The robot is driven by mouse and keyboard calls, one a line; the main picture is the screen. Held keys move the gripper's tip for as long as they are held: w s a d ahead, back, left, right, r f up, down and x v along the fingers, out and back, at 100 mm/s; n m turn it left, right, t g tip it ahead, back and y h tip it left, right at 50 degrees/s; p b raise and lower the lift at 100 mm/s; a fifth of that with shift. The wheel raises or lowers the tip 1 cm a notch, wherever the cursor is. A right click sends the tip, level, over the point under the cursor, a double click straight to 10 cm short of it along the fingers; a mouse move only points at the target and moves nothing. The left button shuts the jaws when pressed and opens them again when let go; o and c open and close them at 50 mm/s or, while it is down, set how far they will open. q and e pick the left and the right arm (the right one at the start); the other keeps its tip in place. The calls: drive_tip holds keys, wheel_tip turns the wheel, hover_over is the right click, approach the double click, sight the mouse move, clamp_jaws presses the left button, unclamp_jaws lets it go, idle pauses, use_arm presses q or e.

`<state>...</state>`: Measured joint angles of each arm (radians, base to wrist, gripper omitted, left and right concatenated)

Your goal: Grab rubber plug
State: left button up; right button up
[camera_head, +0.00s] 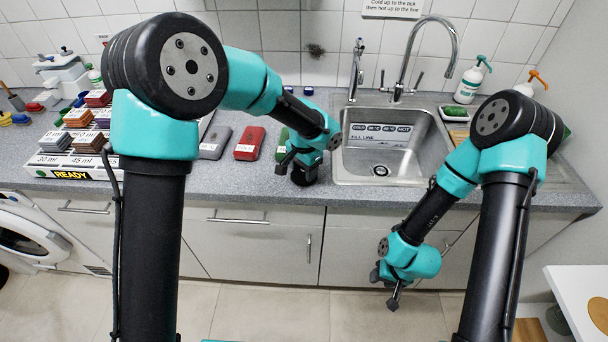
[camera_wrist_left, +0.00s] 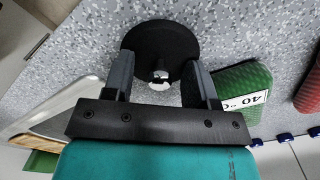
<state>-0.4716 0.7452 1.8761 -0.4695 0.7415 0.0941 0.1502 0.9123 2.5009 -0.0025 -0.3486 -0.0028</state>
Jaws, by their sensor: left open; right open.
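The rubber plug (camera_wrist_left: 158,42) is a black round disc with a small metal knob at its centre, resting on the speckled grey counter. In the head view the plug (camera_head: 305,180) shows low on the counter, left of the sink. My left gripper (camera_wrist_left: 160,85) is open. Its two fingers stand apart on either side of the knob, and the plug's disc extends beyond them in the wrist view. In the head view my left gripper (camera_head: 300,160) is right above the plug. My right gripper (camera_head: 387,287) hangs empty in front of the cabinets, below the counter edge.
A green vessel (camera_wrist_left: 240,92) labelled 40 °C lies close beside the left gripper. Red (camera_head: 250,143) and grey (camera_head: 215,143) vessels lie further left. The steel sink (camera_head: 345,172) is to the right, with a tall faucet (camera_head: 440,22) behind it.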

use_arm(q)
drive_tip(key=shift+c, duration=0.4)
clamp_jaws()
drive_tip(key=shift+r, duration=0.15)
drive_tip(key=shift+r, duration=0.55)
wheel_tip(320, 180, up, 2)
drive_tip(key=shift+s+r, duration=0.15)
drive_tip(key=s+r, duration=0.1)
drive_tip(key=s, duration=1.4)
drive_tip(key=shift+s+d+r, duration=0.15)
drive_tip(key=shift+s+d, duration=0.1)
drive_tip(key=shift+s, duration=0.1)
drive_tip(key=shift+w, duration=0.1)
